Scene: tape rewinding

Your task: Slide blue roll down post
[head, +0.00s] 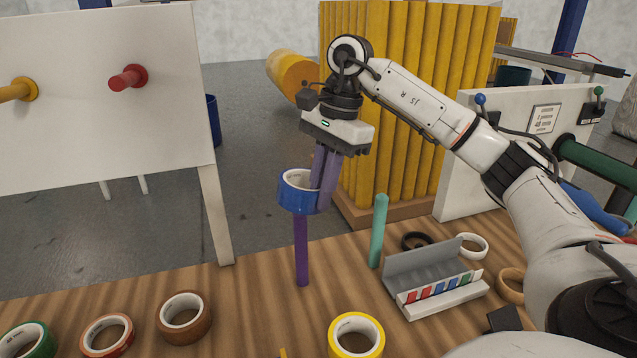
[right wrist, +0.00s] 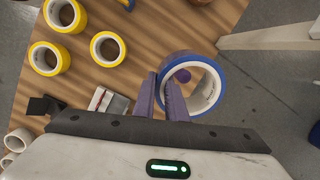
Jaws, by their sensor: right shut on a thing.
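The blue roll (head: 290,200) is a tape ring with a white core, held roughly level at the top of the purple post (head: 301,250). My right gripper (head: 321,200) points down and is shut on the roll's right wall with its purple fingers. The roll hides the post's top in the head view, so I cannot tell how far the tip reaches in. My left gripper is not in view.
A teal post (head: 378,235) stands to the right, beside a grey-and-white holder (head: 430,285). A yellow roll (head: 356,335) and a brown roll (head: 184,317) lie on the wooden table (head: 245,300). A white pegboard (head: 100,110) stands at the left.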

